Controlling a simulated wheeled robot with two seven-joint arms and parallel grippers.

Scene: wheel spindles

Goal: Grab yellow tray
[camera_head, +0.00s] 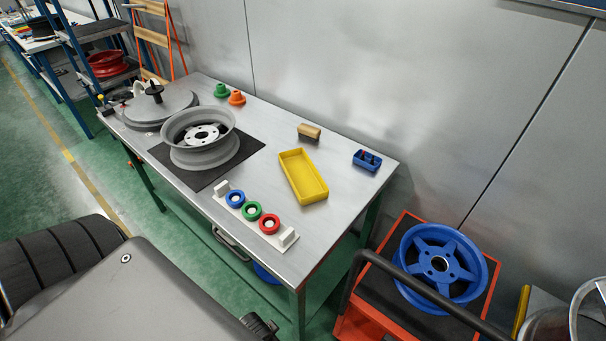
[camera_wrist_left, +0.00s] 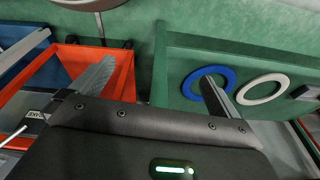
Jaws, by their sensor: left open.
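The yellow tray (camera_head: 303,177) is a shallow, empty rectangular tray lying on the right half of the metal table (camera_head: 333,218) in the head view. It does not show in the left wrist view. My left gripper (camera_wrist_left: 157,85) is open in the left wrist view, its two fingers spread wide with nothing between them. It is away from the tray and faces a green surface and an orange-red bin. Neither gripper shows in the head view.
A grey wheel rim (camera_head: 199,140) stands on a black mat. A rack with coloured rings (camera_head: 253,211) lies along the front edge. A wooden-backed brush (camera_head: 309,131) and a blue box (camera_head: 367,160) lie near the tray. An orange-red cart holds a blue wheel (camera_head: 440,264).

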